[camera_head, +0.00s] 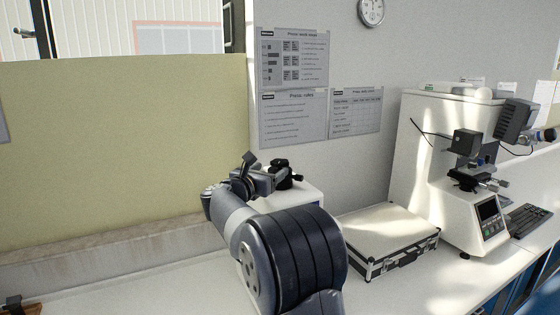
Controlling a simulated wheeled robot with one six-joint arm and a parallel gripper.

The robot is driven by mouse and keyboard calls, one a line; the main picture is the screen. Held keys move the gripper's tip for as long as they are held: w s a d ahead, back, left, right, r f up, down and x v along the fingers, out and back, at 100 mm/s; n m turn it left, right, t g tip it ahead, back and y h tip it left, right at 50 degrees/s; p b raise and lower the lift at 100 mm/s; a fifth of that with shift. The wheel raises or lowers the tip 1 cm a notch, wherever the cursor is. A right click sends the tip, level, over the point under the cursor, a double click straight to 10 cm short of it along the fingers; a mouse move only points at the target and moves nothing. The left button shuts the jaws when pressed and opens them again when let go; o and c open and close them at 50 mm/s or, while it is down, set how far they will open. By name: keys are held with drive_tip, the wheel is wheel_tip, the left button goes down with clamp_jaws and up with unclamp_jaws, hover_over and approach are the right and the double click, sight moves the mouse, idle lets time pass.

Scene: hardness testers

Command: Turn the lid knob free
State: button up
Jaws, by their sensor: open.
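A black lid knob (281,166) with a short side handle sits on top of a white machine (306,195) in the middle of the view. My gripper (263,171) is open, at the left of the knob. One finger points up and the other lies lower, close to the knob. I cannot tell whether the fingers touch the knob. My arm hides much of the machine's front and the knob's lower left side.
A white, black-edged case (387,240) lies on the bench right of the machine. A hardness tester (478,215) and a keyboard (526,219) stand further right. A beige panel (120,150) is behind on the left. The white bench at left is mostly clear.

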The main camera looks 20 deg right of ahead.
sight(279, 161)
drive_tip(key=p+x, duration=0.1)
drive_tip(key=x, duration=0.5)
drive_tip(key=shift+w+d+p, duration=0.15)
drive_tip(key=shift+p, duration=0.25)
drive_tip(key=c, duration=1)
